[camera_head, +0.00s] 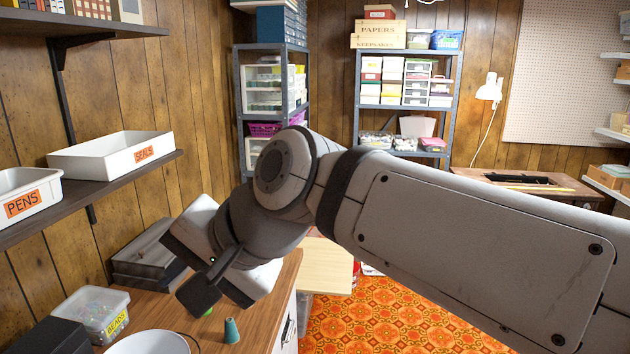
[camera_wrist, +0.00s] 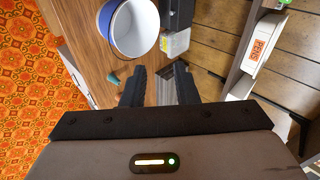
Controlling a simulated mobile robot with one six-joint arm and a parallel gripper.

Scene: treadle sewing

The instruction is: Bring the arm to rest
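My gripper (camera_wrist: 160,72) shows in the wrist view with its two dark fingers apart and a clear gap between them. I see nothing held in it. In the head view my arm reaches across from the lower right, and its end hangs over the wooden counter (camera_head: 262,318) at the left. The fingertips are hard to make out there. A grey ridged thing (camera_wrist: 165,88) shows beyond the finger gap in the wrist view; I cannot tell whether it touches them.
On the counter are a white round tub (camera_head: 150,343), blue-rimmed in the wrist view (camera_wrist: 128,28), a teal cone (camera_head: 232,331), a beads box (camera_head: 95,312) and a dark case (camera_head: 148,262). A wall shelf (camera_head: 100,192) carries PENS and SEALS bins. Patterned floor (camera_head: 375,318) lies right.

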